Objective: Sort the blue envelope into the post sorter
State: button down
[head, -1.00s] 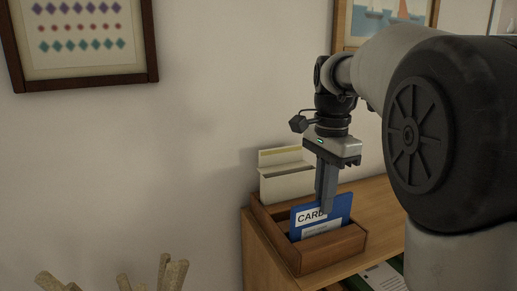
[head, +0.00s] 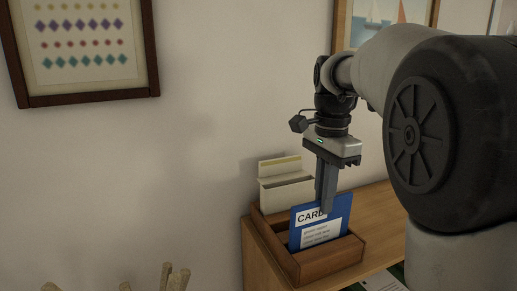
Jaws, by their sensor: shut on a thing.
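The blue envelope (head: 340,218) is upright, with a white label whose visible letters read "CARD" and smaller lines of text below. My gripper (head: 325,205) is shut on its upper part from above. The post sorter (head: 332,261) is a wooden box on a wooden cabinet. The envelope stands over or partly inside its front section, behind the front wall. The front wall or its edge borders the envelope's lower end, so I cannot tell how deep the lower edge sits.
Cream envelopes (head: 286,190) stand in the sorter's back section, near the wall. The cabinet top (head: 372,210) is clear to the right of the sorter. Framed pictures hang on the wall, one at upper left (head: 85,50). Pale sticks (head: 172,277) show at the bottom left.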

jog(key=shift+r+p, duration=1.6)
jog(key=shift+r, duration=1.35)
jog(key=shift+s, duration=0.1)
